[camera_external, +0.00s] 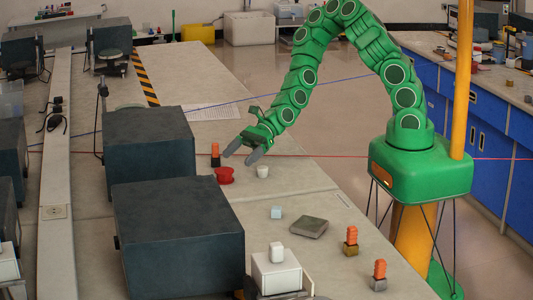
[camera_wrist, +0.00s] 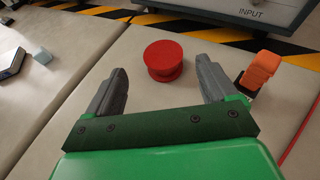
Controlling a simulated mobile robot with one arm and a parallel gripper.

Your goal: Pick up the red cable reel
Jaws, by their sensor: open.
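The red cable reel (camera_external: 225,176) stands upright on the bench top, next to a large dark box. In the wrist view the reel (camera_wrist: 164,58) is a short red spool with a wide round top, seen just ahead of the fingertips and roughly centred between them. My gripper (camera_external: 240,157) is open and empty, above the bench and close over the reel in the outside view. Its two grey fingers (camera_wrist: 162,70) are spread wide on either side, apart from the reel.
An orange and black piece (camera_external: 215,155) stands just behind the reel; in the wrist view it (camera_wrist: 259,74) is right of the right finger. A small white cup (camera_external: 263,171) is to the reel's right. Dark boxes (camera_external: 178,235) line the left.

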